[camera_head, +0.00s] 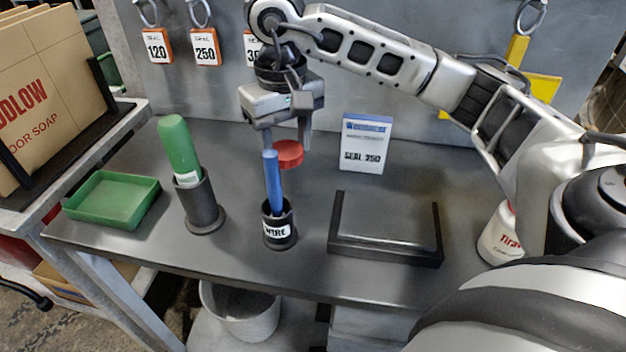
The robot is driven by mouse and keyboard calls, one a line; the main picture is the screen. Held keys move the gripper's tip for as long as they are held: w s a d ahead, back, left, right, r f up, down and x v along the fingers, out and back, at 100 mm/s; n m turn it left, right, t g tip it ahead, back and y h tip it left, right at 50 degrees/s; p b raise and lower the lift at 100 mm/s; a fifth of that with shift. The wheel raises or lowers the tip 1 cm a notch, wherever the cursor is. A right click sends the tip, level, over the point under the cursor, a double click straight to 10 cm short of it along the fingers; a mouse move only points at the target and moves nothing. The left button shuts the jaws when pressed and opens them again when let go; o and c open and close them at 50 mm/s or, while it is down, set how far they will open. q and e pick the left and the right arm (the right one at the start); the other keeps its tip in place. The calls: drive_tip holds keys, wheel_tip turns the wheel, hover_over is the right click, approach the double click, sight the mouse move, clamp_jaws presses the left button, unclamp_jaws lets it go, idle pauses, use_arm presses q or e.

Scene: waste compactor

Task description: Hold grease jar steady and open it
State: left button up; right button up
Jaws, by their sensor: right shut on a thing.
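My right gripper (286,140) hangs fingers down over the middle of the bench and is shut on a red round lid (289,154). The lid is held in the air, behind the top of a blue stick. A white jar with red lettering (498,238) stands at the bench's right side, and my right arm hides much of it. A bit of red shows near its top, but I cannot tell whether its mouth is open or covered. My left gripper is not in view.
A blue stick (272,182) stands in a black WIRE cup (279,232). A green bottle (179,146) stands in a dark holder (202,208) beside a green tray (112,200). A black-edged stand (386,252) and a SEAL 250 card (363,143) are to the right.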

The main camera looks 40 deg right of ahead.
drive_tip(key=shift+s+d, duration=0.1)
drive_tip(key=shift+s, duration=0.05)
wheel_tip(320, 180, down, 10)
drive_tip(key=shift+r+p, duration=0.1)
drive_tip(key=shift+p, duration=0.35)
drive_tip(key=shift+f, duration=0.3)
drive_tip(key=o, duration=1.1)
drive_tip(key=shift+r, duration=0.1)
